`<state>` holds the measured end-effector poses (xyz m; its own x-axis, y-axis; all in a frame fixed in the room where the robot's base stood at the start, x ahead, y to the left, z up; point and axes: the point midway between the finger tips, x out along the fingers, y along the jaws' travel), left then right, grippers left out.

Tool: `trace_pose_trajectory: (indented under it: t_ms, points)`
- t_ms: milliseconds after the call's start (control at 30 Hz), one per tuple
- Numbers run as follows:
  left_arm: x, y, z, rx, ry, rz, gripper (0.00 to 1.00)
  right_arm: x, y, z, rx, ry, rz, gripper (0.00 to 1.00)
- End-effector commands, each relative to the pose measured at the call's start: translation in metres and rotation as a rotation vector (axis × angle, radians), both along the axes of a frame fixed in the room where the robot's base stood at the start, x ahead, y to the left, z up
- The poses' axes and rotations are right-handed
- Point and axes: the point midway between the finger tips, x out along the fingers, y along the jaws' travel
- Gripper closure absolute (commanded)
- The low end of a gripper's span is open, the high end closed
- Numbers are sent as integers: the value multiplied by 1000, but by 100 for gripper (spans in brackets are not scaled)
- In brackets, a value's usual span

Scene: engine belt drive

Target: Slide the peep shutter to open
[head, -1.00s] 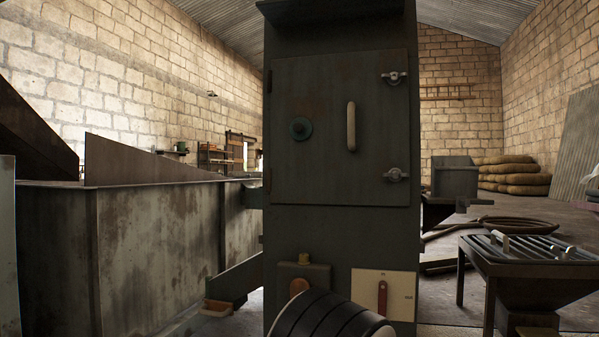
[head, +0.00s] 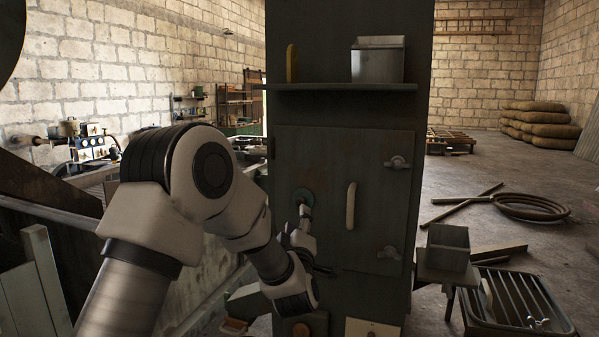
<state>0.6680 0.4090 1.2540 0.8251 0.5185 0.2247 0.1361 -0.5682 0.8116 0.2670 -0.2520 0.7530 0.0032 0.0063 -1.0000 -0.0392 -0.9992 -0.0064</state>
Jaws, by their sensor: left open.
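My left arm comes in from the left and crosses in front of the cabinet. My left gripper (head: 304,214) is open at the disc's lower edge, partly hidden by its own wrist. I cannot tell whether it touches the disc. The lower part of the disc is partly covered by the gripper. My right gripper is out of view.
The door has a pale upright handle (head: 351,206) and wing-nut latches (head: 398,163) on its right. A shelf (head: 340,87) above holds a metal box (head: 378,60). A grated stand (head: 515,300) is at lower right; open floor lies beyond.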

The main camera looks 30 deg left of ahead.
Motion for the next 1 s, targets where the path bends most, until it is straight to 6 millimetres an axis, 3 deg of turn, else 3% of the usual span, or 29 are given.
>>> trace_pose_trajectory:
  t_ms: [433,733,767,900,1000]
  points:
    - [57,35,17,2,-1,0,49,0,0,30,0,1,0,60]
    - [64,39,16,3,0,-1,49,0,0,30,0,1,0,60]
    - [64,39,16,3,0,-1,53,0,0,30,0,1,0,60]
    - [64,39,16,3,0,-1,100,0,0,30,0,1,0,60]
    - [64,39,16,3,0,-1,100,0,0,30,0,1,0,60]
